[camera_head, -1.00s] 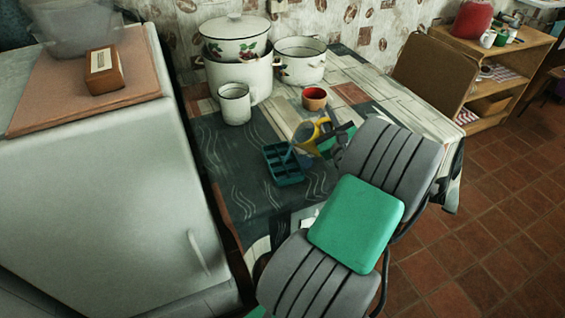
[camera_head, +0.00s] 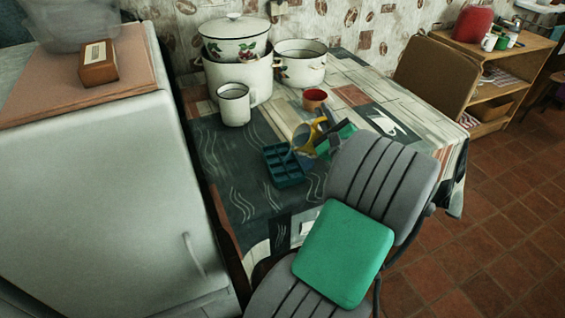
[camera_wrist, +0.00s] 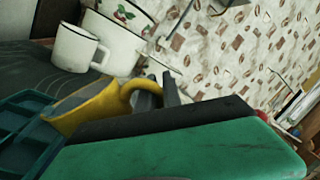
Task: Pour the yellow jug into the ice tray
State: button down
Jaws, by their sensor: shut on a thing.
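The yellow jug (camera_head: 310,131) is held tilted, its mouth toward the lower left, beside and above the near right part of the ice tray. It also shows in the wrist view (camera_wrist: 92,108), with its handle to the right. The dark teal ice tray (camera_head: 286,180) lies on the table with several compartments; part of it shows at the left of the wrist view (camera_wrist: 22,150). A pale bluish streak shows between the jug's mouth and the tray; I cannot tell whether liquid lands inside. My gripper (camera_head: 326,130) is shut on the jug at its handle side; its fingers show in the wrist view (camera_wrist: 160,90).
A white mug (camera_head: 234,106), a red-and-tan cup (camera_head: 314,99), a large pot (camera_head: 240,84) with a lidded floral pot on it, and another white pot (camera_head: 300,66) stand farther back. The fridge (camera_head: 90,200) is at left. Table at right is clear.

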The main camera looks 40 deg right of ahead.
jog(key=shift+w+a+r+n+t+y+b, duration=0.2)
jog(key=shift+a+n+b, duration=0.15)
jog(key=shift+n+b, duration=0.35)
jog(key=shift+w+a+r+n+t+y+b, duration=0.15)
jog(key=shift+a+n+b, duration=0.2)
jog(key=shift+n+b, duration=0.35)
jog(key=shift+a+r+n+b, duration=0.45)
jog(key=shift+r+n+b, duration=0.05)
jog(key=shift+n+b, duration=0.2)
